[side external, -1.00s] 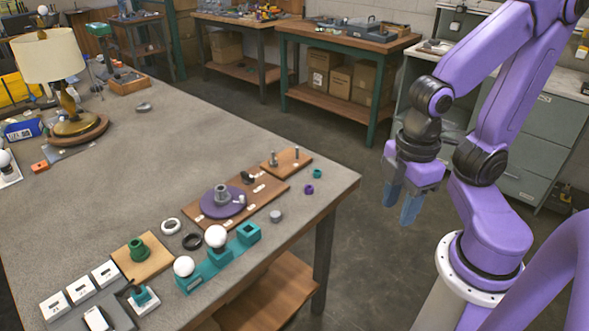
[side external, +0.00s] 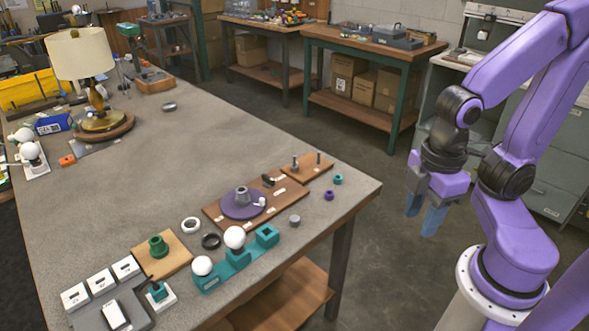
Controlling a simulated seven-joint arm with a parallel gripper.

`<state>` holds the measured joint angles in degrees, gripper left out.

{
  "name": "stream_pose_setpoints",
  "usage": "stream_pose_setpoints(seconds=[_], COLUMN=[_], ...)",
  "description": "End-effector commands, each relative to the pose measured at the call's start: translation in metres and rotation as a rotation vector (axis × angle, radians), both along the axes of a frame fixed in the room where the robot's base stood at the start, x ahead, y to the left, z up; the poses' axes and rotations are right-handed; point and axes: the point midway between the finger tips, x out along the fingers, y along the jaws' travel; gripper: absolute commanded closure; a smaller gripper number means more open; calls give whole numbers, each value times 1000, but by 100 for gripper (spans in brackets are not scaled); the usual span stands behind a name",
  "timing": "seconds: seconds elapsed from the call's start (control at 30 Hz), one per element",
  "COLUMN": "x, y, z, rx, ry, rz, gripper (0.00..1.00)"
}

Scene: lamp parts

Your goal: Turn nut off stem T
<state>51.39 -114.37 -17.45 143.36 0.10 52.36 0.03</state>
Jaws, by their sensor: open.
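A small wooden board (side external: 308,168) near the table's right corner carries two upright metal stems, a left stem (side external: 295,163) and a right stem (side external: 318,158). I cannot read any letter on them, nor tell whether a nut sits on either. A teal nut-like ring (side external: 338,179) and a purple one (side external: 328,195) lie loose on the table beside the board. My gripper (side external: 424,212) is open and empty, its blue fingers pointing down. It hangs beyond the table's right edge, apart from the stems and rings.
A longer board (side external: 213,213) with a purple disc (side external: 238,206) lies left of the stem board. A teal holder (side external: 238,260) with white bulbs stands in front. A lamp (side external: 85,75) stands at the far left. The table's middle is clear.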

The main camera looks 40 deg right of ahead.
Motion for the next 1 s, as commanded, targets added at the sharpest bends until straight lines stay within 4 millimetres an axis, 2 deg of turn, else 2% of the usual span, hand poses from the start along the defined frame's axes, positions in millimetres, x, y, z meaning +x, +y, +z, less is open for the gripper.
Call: stream_pose_setpoints(seconds=[0.47, 0.5, 0.53, 0.63, 0.77, 1.0], x=[0, 0, 1, 8, 36, 119], y=[0, 0, 0, 5, 21, 51], z=[0, 0, 0, 3, 10, 26], rx=[0, 0, 0, -1, -1, -2], ry=[0, 0, 0, 1, 3, 11], rz=[0, -1, -4, -45, -190, -600], gripper=[57, 44, 42, 42, 42, 42])
